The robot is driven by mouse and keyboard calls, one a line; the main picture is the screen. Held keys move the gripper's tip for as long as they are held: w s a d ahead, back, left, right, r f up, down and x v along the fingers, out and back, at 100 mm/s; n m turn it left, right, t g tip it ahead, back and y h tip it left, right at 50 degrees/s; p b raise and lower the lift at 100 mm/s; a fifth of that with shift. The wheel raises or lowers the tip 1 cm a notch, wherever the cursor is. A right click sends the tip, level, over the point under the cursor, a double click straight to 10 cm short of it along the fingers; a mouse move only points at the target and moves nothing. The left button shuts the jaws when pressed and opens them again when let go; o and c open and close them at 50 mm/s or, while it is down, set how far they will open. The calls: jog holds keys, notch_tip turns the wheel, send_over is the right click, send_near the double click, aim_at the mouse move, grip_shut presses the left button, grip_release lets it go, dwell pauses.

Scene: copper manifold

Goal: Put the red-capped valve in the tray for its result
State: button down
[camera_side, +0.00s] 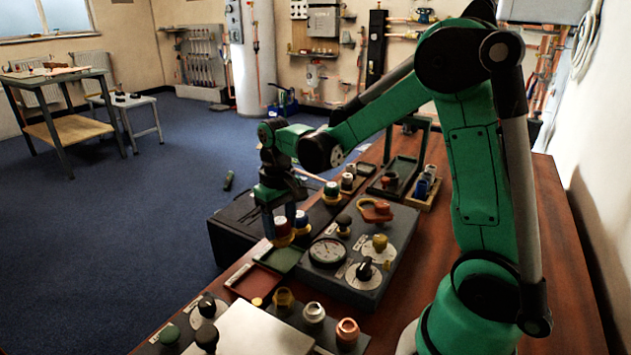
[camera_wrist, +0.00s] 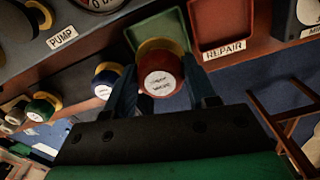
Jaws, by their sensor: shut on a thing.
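The red-capped valve (camera_side: 283,226) has a brass-yellow body and is held between the fingers of my gripper (camera_side: 280,216). In the wrist view the red cap (camera_wrist: 162,84) with its white label faces the camera, with a blue finger on each side. My gripper (camera_wrist: 165,92) is shut on it. The green tray (camera_side: 281,260) and the red tray (camera_side: 253,283) lie side by side in front of the held valve. In the wrist view the red tray (camera_wrist: 222,22) has a REPAIR label, and the green tray (camera_wrist: 150,30) is partly behind the valve.
A blue-capped valve (camera_side: 301,221) stands close beside the held one; a green-capped valve (camera_side: 332,191) is farther back. The grey test box with a round gauge (camera_side: 327,252) is to the right; its reading is too small to tell. Several fittings (camera_side: 314,313) stand nearer the camera.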

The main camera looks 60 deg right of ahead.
aim_at(281, 238)
jog(key=shift+f, duration=1.85)
jog(key=shift+c, duration=1.4)
grip_release()
jog(key=shift+f, duration=0.1)
notch_tip(281, 238, up, 11)
jog(key=shift+r, duration=0.2)
jog(key=shift+s+a+r, duration=0.15)
jog(key=shift+r, duration=0.3)
jog(key=s+a+f+n+t, duration=0.1)
jog(key=s+a+n+t, duration=0.1)
jog(key=s+a+t, duration=0.4)
jog(key=shift+a+f+t, duration=0.2)
jog(key=shift+a+t, duration=0.4)
